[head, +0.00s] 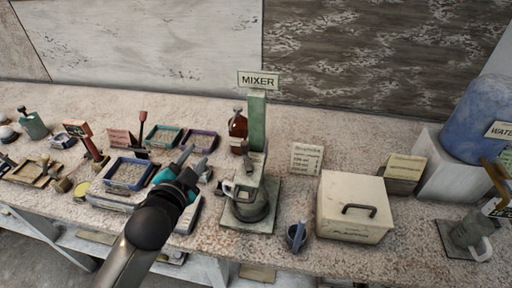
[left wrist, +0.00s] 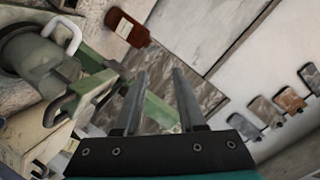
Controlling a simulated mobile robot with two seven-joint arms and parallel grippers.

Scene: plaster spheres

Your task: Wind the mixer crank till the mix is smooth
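The mixer stands near the middle of the bench in the head view, with a green post (head: 257,122), a MIXER sign (head: 258,80) on top and a grey mug-like vessel (head: 250,205) at its foot. A small dark part, possibly the crank, sticks out on the mixer's left; I cannot make it out clearly. My left gripper (head: 194,156) is just left of the mixer, fingers apart, with nothing between them. In the left wrist view the open fingers (left wrist: 159,75) point past green mixer parts (left wrist: 88,92) at left. The mix is hidden. My right gripper does not show.
A brown bottle (head: 238,128) stands behind the mixer. A lidded cream box (head: 354,206) and a small blue-grey cup (head: 297,236) are to its right. A blue water container (head: 480,118) stands at far right.

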